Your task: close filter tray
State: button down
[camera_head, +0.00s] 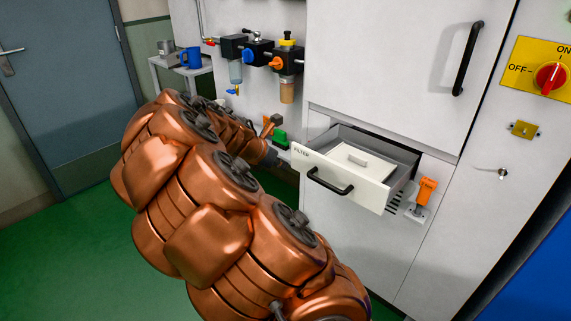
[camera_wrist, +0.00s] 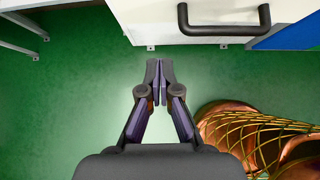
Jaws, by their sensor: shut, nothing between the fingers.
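The filter tray (camera_head: 345,174) is a pale drawer labelled FILTER, pulled out of the white machine cabinet in the head view. A black handle (camera_head: 330,183) is on its front, and a light filter block (camera_head: 371,165) with a grip lies inside. In the wrist view the tray front (camera_wrist: 150,22) and its handle (camera_wrist: 222,22) show at the top. My gripper (camera_wrist: 160,65) is shut and empty over the green floor, short of the tray front and left of the handle. In the head view, my arm hides most of that gripper.
An orange toggle clamp (camera_head: 426,190) is beside the tray at right. A cabinet door with a black handle (camera_head: 468,58) is above. A yellow panel with a red switch (camera_head: 551,78) is at right. Air-line units (camera_head: 260,52) hang at the back. A blue mug (camera_head: 191,57) stands on a side table.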

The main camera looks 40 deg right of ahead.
jog(key=p, duration=0.1)
send_near(307, 168)
notch_tip(307, 168, down, 4)
jog(key=d, duration=0.2)
jog(key=shift+w+d+f, duration=0.1)
jog(key=shift+d+f, duration=0.1)
jog(key=shift+d, duration=0.95)
